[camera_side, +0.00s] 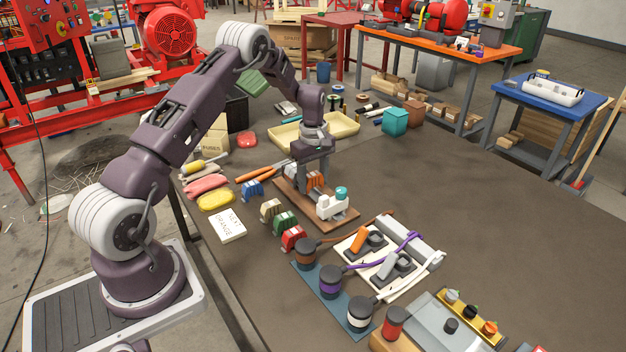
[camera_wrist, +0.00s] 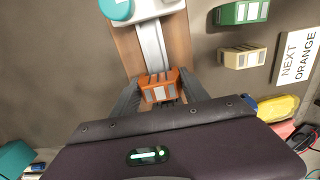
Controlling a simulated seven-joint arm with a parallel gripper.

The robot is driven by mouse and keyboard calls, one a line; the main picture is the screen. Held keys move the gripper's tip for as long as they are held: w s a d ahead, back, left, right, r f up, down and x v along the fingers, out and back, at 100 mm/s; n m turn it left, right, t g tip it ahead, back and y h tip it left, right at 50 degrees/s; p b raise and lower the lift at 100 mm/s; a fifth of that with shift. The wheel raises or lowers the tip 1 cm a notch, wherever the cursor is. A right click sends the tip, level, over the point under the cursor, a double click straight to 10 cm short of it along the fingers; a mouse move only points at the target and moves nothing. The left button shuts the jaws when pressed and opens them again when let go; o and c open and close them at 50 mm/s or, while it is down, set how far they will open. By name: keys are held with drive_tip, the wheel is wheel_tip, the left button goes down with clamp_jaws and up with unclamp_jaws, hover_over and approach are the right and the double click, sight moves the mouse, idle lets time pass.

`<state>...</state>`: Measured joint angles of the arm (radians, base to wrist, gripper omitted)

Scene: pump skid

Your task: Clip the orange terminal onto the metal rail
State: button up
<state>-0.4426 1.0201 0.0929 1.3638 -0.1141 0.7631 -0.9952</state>
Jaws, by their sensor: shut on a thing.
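The orange terminal (camera_wrist: 160,87) is between the fingers of my gripper (camera_wrist: 160,92), which is shut on it. In the wrist view it overlaps the near part of the metal rail (camera_wrist: 151,45); I cannot tell if it touches or is clipped. The rail runs along a brown board (camera_wrist: 180,40), with a white block with a teal knob (camera_wrist: 116,8) at its far end. In the side view my gripper (camera_side: 311,186) is low over the board (camera_side: 345,222), orange shows beside its fingers (camera_side: 317,177), and the rail is mostly hidden.
Blue (camera_side: 252,190), beige (camera_side: 271,209), green (camera_side: 285,222) and red (camera_side: 293,237) terminals stand in a row left of the board. A card (camera_side: 228,225) reads "NEXT ORANGE". Switches with cables (camera_side: 375,250) stand in front. The table's right side is clear.

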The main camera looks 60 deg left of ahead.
drive_tip(key=shift+f, duration=1.1)
idle(0.4)
drive_tip(key=o, duration=1.4)
drive_tip(key=shift+o, duration=0.2)
wheel_tip(320, 180, up, 7)
drive_tip(key=shift+f, duration=0.2)
drive_tip(key=s+d+r+m+t, duration=0.1)
drive_tip(key=s+d+r+m, duration=0.2)
drive_tip(key=d+r, duration=0.45)
drive_tip(key=s+d+r+m+t, duration=0.1)
drive_tip(key=s+d+r+m, duration=0.25)
drive_tip(key=r, duration=0.75)
drive_tip(key=s+d+r+m+t, duration=0.2)
drive_tip(key=s+d+r+m, duration=0.3)
drive_tip(key=s+d+r, duration=0.4)
drive_tip(key=s+d+f+m, duration=0.2)
drive_tip(key=s+m, duration=0.1)
drive_tip(key=s, duration=0.4)
drive_tip(key=s+d+f+m+t, duration=0.1)
drive_tip(key=s+d+f+m, duration=0.1)
drive_tip(key=s, duration=0.6)
drive_tip(key=shift+s+m+t, duration=0.2)
drive_tip(key=shift+m+t, duration=0.1)
drive_tip(key=shift+m, duration=0.45)
